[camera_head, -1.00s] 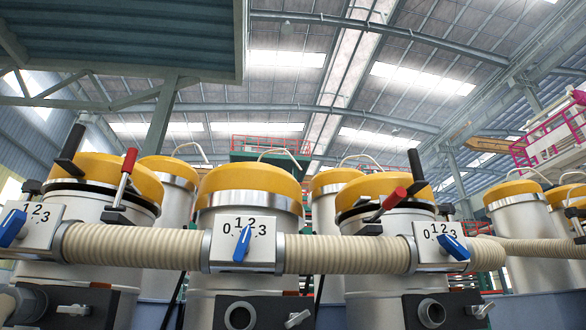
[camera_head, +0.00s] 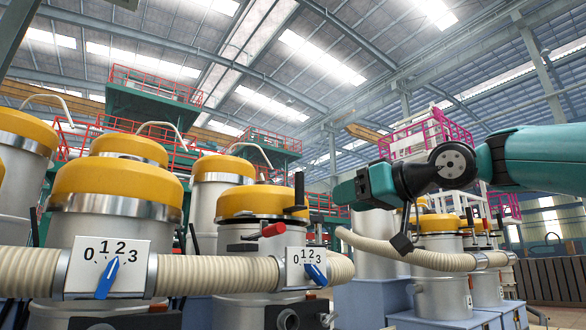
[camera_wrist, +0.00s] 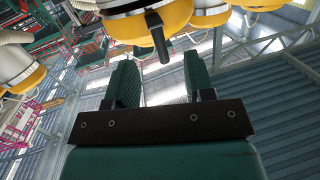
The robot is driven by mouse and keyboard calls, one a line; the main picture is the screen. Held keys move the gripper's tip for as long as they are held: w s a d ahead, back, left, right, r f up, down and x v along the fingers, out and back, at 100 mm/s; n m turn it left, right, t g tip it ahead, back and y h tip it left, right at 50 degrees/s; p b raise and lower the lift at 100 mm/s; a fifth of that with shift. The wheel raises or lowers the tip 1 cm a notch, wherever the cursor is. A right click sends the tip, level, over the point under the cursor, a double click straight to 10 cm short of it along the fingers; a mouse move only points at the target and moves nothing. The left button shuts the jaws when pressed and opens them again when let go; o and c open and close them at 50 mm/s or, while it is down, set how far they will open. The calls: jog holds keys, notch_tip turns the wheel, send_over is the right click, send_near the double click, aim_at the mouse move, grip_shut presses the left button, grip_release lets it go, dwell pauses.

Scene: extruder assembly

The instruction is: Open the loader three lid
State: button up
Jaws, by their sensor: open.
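Several metal loaders have domed yellow lids; which is loader three cannot be told. In the head view, one lid (camera_head: 262,203) has an upright black handle (camera_head: 299,190) and a red-tipped lever (camera_head: 272,230) at its front. Its lid looks closed. My gripper (camera_head: 345,190) is at the right, seen side-on, in front of other loaders. In the wrist view my gripper (camera_wrist: 161,72) is open and empty. A yellow lid (camera_wrist: 133,27) with a black handle (camera_wrist: 157,38) lies beyond the fingertips, with the handle lined up with the gap between them. They look apart.
A ribbed cream hose (camera_head: 215,275) runs across the loader fronts, joining dial boxes with blue pointers, such as this dial box (camera_head: 110,268). Another hose (camera_head: 440,260) runs behind my arm. More yellow-lidded loaders (camera_head: 438,223) stand at the right. Open air surrounds my gripper.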

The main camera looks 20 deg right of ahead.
aim_at(303, 184)
notch_tip(303, 184, up, 6)
jog(key=d+f+t, duration=0.1)
jog(key=shift+n, duration=0.3)
jog(key=p+x, duration=0.2)
jog(key=x, duration=0.3)
jog(key=p+x, duration=0.3)
jog(key=x, duration=0.2)
jog(key=p+x, duration=0.3)
jog(key=x, duration=0.3)
jog(key=shift+r, duration=0.4)
jog(key=shift+w+a+f, duration=0.1)
jog(key=shift+w+a, duration=0.1)
jog(key=shift+w, duration=0.1)
jog(key=shift+c, duration=0.3)
grip_shut()
